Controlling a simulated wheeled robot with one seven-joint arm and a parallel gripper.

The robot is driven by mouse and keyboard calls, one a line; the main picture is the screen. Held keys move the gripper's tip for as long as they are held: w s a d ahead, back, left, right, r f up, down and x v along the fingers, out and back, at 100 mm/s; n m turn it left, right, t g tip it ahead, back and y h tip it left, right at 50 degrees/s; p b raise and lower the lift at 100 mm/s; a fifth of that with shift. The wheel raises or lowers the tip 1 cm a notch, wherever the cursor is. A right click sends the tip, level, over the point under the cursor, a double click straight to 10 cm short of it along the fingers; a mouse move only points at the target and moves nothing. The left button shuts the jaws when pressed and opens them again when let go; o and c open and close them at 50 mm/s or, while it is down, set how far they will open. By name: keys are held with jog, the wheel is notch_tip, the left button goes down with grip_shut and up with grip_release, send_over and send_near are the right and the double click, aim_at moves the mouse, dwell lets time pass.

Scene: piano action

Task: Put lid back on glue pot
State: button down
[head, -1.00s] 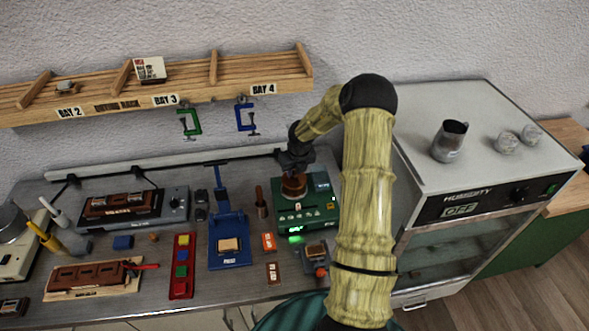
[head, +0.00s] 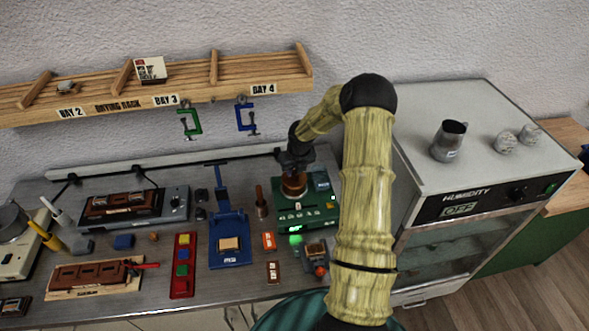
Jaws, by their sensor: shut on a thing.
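The glue pot (head: 294,187) is a round brown vessel set in the top of a green heater unit (head: 311,215) with a lit green light at its front. My gripper (head: 295,171) is directly above the pot, pointing down, and is shut on the lid. The lid is small and mostly hidden by the dark fingers. I cannot tell whether the lid touches the pot rim or sits slightly above it.
A brush with a brown handle (head: 260,200) stands just left of the heater. The humidity cabinet (head: 485,150) stands at right. A wooden drying rack (head: 190,85) hangs behind.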

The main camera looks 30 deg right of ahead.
jog(key=c, duration=0.7)
grip_release()
jog(key=shift+r, duration=0.15)
jog(key=shift+r+p, duration=3.4)
jog(key=shift+p, duration=0.3)
grip_shut()
